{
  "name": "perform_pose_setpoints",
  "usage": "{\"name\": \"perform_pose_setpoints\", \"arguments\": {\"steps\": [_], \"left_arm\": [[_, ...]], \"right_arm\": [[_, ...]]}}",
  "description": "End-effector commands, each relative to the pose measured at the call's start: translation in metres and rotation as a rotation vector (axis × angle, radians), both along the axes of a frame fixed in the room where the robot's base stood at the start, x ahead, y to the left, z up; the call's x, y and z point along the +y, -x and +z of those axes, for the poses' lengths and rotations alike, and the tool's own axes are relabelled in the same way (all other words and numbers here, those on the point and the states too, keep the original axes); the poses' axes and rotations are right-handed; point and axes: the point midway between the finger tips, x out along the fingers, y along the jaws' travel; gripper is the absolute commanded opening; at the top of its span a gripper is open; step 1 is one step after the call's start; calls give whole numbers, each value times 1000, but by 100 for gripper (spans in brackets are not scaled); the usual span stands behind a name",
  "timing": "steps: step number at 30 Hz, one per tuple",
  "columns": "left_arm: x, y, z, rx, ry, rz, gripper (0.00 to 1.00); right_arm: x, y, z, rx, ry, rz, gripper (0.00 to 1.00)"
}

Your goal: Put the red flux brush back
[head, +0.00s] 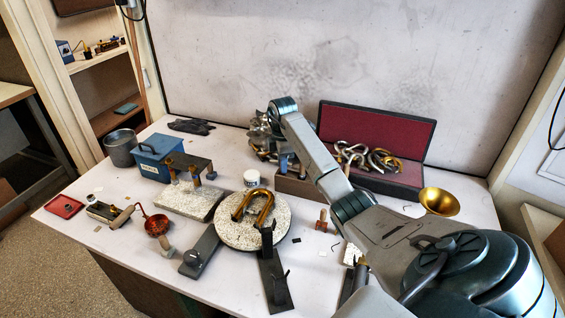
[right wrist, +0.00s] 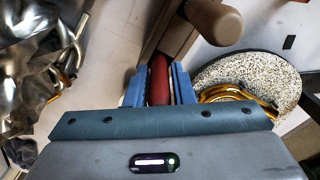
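My right arm reaches across the table in the head view, and its gripper (head: 284,162) points down beside the metal pile. In the right wrist view the blue fingers of the right gripper (right wrist: 159,88) press on both sides of the red flux brush (right wrist: 159,80). The far end of the brush lies against a brown wooden piece in that view, and I cannot tell whether they touch. The brush does not show clearly in the head view. My left gripper is not in view.
A shiny metal pile (head: 260,132) is beside my right gripper. A red-lined case (head: 375,130) stands behind. A blue box (head: 155,160) and a dark rack (head: 188,162) are at left.

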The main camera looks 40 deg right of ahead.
Motion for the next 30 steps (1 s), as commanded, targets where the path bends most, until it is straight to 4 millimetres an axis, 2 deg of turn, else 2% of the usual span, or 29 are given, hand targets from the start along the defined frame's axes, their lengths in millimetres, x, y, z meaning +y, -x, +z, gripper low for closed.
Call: {"name": "perform_pose_setpoints", "arguments": {"steps": [1, 2, 11, 17, 20, 21, 24, 30], "left_arm": [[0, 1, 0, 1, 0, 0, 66], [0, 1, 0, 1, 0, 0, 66], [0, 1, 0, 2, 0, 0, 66], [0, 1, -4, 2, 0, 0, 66], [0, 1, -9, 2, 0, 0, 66], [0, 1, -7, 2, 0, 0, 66], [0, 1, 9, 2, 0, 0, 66], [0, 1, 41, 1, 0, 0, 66]], "right_arm": [[0, 0, 0, 0, 0, 0, 32], [0, 0, 0, 0, 0, 0, 38], [0, 0, 1, 0, 0, 0, 38], [0, -1, 11, -2, 0, 0, 38], [0, -1, 23, -3, 1, 0, 38], [0, -1, 34, -3, 1, 1, 38], [0, 0, 59, -2, 0, 1, 38], [0, 0, 90, 1, 0, 0, 38]]}}
